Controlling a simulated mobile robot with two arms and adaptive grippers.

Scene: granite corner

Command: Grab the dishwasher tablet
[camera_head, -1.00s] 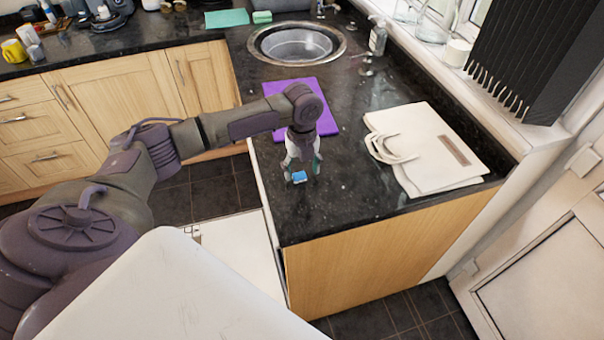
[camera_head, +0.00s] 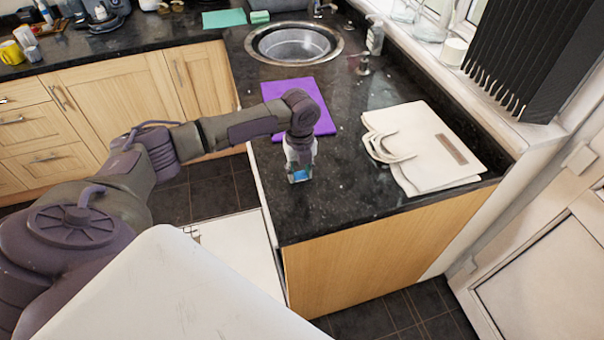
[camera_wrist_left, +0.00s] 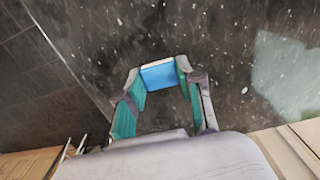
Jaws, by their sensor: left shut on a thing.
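The dishwasher tablet is a small blue block with a pale edge. It shows in the left wrist view (camera_wrist_left: 160,75) between the fingertips of my left gripper (camera_wrist_left: 160,73). In the head view the tablet (camera_head: 299,175) is at the lower end of my left gripper (camera_head: 299,172), over the black granite counter (camera_head: 340,205) near its left edge. The fingers are shut on the tablet's two sides. Whether it still touches the counter is hard to tell. My right gripper is not in view.
A white bag (camera_head: 425,150) lies flat on the counter to the right. A purple board (camera_head: 323,125) lies behind the gripper. A round sink (camera_head: 295,43) is farther back. An open white door or panel (camera_head: 230,245) is below the counter's left edge.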

